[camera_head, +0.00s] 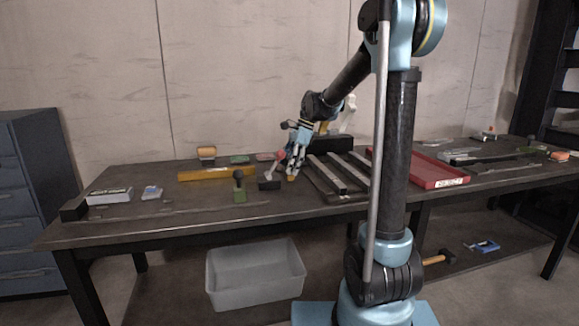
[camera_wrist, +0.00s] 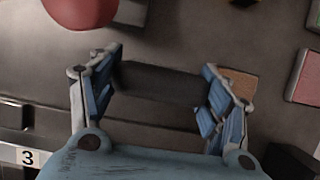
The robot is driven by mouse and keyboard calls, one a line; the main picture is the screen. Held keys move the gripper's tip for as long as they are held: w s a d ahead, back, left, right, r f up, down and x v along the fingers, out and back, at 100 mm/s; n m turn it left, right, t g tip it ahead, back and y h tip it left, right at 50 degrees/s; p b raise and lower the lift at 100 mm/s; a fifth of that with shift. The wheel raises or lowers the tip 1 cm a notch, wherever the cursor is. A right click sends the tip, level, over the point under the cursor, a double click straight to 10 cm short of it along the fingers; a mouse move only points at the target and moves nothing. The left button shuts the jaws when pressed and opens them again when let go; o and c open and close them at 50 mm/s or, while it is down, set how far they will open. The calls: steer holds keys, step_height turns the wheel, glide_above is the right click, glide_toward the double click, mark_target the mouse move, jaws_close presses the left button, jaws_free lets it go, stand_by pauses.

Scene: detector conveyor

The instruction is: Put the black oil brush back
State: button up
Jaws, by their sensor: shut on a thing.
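The black oil brush shows in the wrist view as a dark block (camera_wrist: 160,85) spanning the space between my two fingers. My gripper (camera_wrist: 160,95) is shut on it. In the head view my gripper (camera_head: 291,175) points down, low over the workbench, left of the dark rails. The brush is hard to make out there against the fingers and the dark bench, so I cannot tell whether it touches the surface. A red ball-shaped knob (camera_head: 281,155) stands just left of my gripper; it also shows close up in the wrist view (camera_wrist: 82,8).
A black block (camera_head: 269,184) and a green block with a dark knob (camera_head: 239,188) lie left of my gripper. A yellow bar (camera_head: 205,174) is farther left. Grey rails (camera_head: 327,174) and a red tray (camera_head: 425,168) lie right. A "3" label (camera_wrist: 28,157) shows in the wrist view.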

steer(key=o, duration=1)
steer(key=v, duration=1.2)
steer(key=shift+s, duration=0.15)
